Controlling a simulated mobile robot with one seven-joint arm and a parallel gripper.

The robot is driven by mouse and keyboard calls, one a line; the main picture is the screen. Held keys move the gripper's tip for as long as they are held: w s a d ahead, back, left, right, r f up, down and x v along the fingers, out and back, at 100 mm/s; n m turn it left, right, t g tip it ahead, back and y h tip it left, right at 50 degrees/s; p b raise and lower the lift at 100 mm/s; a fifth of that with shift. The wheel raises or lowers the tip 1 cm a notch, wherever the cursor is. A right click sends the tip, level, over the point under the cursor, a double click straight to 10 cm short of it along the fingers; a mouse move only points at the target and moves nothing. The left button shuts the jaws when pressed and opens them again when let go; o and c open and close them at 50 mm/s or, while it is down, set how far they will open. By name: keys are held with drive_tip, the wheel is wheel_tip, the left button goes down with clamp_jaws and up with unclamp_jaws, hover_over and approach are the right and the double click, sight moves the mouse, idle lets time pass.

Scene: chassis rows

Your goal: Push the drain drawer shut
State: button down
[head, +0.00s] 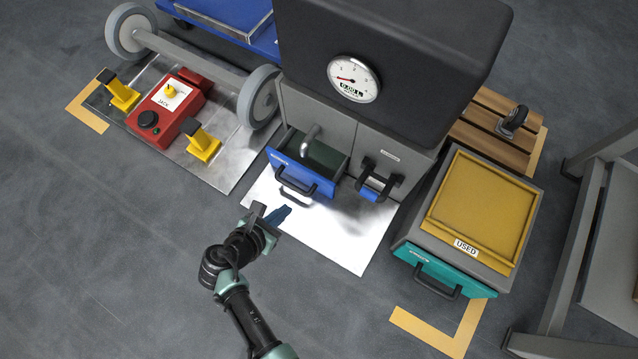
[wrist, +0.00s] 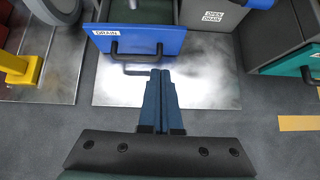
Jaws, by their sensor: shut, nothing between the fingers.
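The drain drawer (head: 298,175) has a blue front and a dark handle, and it stands pulled out from the grey cabinet under the dark tank. A metal spout (head: 310,139) hangs over its dark inside. In the wrist view the blue front (wrist: 137,41) carries a DRAIN label and lies ahead of my fingers. My gripper (head: 283,214) is shut and empty, with its blue fingers pointing towards the drawer. In the wrist view my gripper (wrist: 161,78) reaches up just below the drawer handle (wrist: 137,54). I cannot tell whether they touch, but the head view shows a gap.
A lever (head: 378,180) sits on the cabinet right of the drawer. A grey box with a yellow top labelled USED (head: 480,205) and a teal drawer (head: 437,275) stands to the right. A red jack unit (head: 165,110) is at left. The white floor sheet (head: 330,235) before the drawer is clear.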

drive_tip(key=b, duration=1)
approach(314, 178)
drive_tip(key=shift+n, duration=0.3)
drive_tip(key=x, duration=0.3)
drive_tip(key=f+x, duration=0.1)
drive_tip(key=x, duration=0.1)
drive_tip(key=shift+s+a, duration=0.2)
drive_tip(key=shift+s, duration=0.15)
drive_tip(key=shift+w+d+r+b, duration=0.2)
drive_tip(key=shift+w+d+b, duration=0.1)
drive_tip(key=shift+w+d, duration=0.2)
drive_tip(key=shift+r, duration=0.1)
